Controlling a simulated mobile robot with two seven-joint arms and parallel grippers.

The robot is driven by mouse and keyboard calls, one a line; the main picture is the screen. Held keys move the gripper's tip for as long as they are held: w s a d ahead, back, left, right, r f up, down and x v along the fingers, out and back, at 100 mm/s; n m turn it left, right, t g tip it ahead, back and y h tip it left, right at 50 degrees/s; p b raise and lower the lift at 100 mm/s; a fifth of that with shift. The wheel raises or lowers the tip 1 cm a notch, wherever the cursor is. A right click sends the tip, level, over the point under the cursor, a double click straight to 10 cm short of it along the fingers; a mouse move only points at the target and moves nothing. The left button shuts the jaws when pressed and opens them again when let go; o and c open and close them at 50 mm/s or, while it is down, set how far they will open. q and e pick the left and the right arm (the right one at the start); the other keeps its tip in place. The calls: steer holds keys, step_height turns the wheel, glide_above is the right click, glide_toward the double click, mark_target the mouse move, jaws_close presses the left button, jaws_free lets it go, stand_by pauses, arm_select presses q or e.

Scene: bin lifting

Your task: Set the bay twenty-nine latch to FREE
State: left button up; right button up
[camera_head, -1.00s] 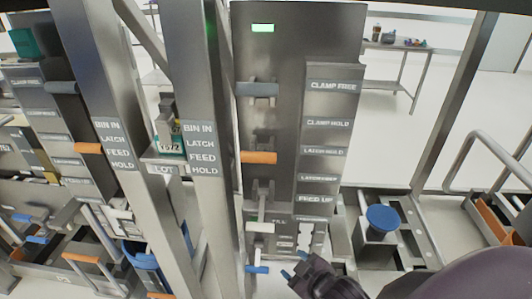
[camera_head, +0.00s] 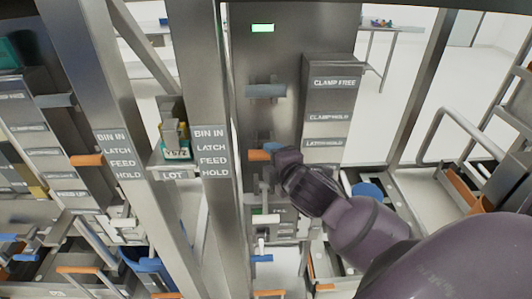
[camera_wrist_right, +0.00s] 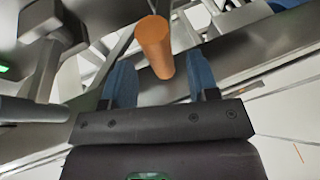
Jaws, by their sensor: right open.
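An orange latch handle (camera_head: 259,155) sticks out of the grey post panel (camera_head: 285,60), roughly level with the "LATCH HOLD" label (camera_head: 324,143). My right gripper (camera_head: 273,149) is at the handle's right end and partly covers it. In the right wrist view the orange handle (camera_wrist_right: 154,46) reaches between the two blue fingertips of the open gripper (camera_wrist_right: 160,66). Clear gaps show on both sides of the handle, so it is not clamped. The labels below "LATCH HOLD" are hidden by my arm. No bay number is readable. My left gripper is not in view.
A grey-blue handle (camera_head: 266,91) sits above, left of the "CLAMP FREE" label (camera_head: 334,83). A lit green lamp (camera_head: 263,28) is at the top. Lower down are a white-tipped lever (camera_head: 266,218) and a blue handle (camera_head: 262,258). A steel upright (camera_head: 205,110) stands close on the left.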

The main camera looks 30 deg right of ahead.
mark_target(266, 155)
steer(key=shift+x, duration=1.85)
jaws_close()
